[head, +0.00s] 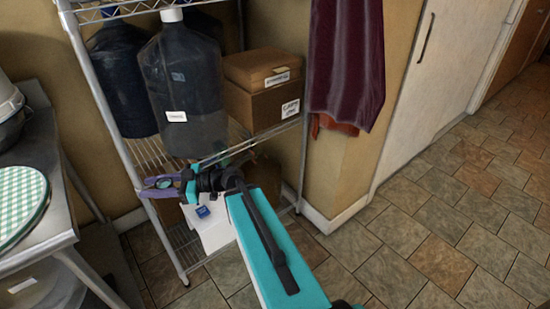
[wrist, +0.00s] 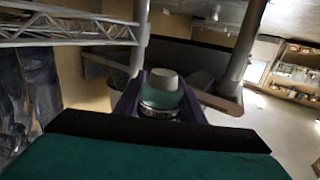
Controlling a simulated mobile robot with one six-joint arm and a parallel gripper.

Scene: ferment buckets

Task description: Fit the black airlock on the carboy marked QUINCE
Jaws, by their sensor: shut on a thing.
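My gripper (head: 160,187) has purple fingers and points left in front of the wire rack, below the carboy shelf. It is shut on a small grey-topped cylinder (wrist: 164,88), seen between the fingers in the wrist view. The label is too small to read. A darker carboy (head: 121,85) stands behind it to the left. I cannot tell which is QUINCE.
Two stacked brown boxes (head: 262,103) stand right of the front carboy. White paper with a blue item (head: 203,212) shows low in the rack. A metal table (head: 60,200) with a green checked round piece is at left. A dark red cloth (head: 345,60) hangs right. Tiled floor at right is clear.

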